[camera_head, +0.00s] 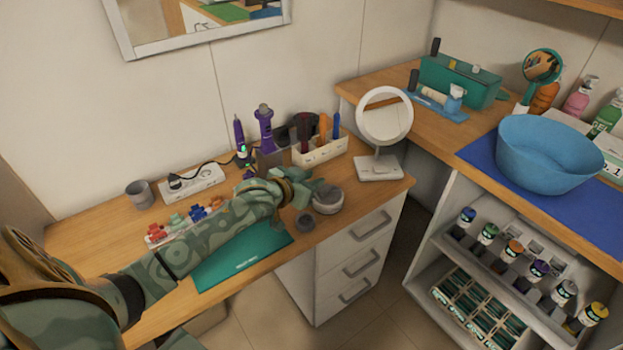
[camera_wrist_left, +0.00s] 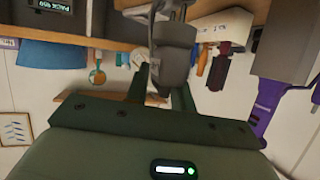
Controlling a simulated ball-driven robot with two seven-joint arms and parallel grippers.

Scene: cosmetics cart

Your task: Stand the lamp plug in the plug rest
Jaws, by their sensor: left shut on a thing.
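The round mirror lamp (camera_head: 379,167) stands at the right. My right gripper is out of view.
A white power strip (camera_head: 202,181) with a black plug and a grey cup (camera_head: 139,194) are at the left. Purple styling tools (camera_head: 265,130) and a white tool box (camera_head: 320,153) stand behind the gripper. A green mat (camera_head: 243,256) lies in front, beneath my arm.

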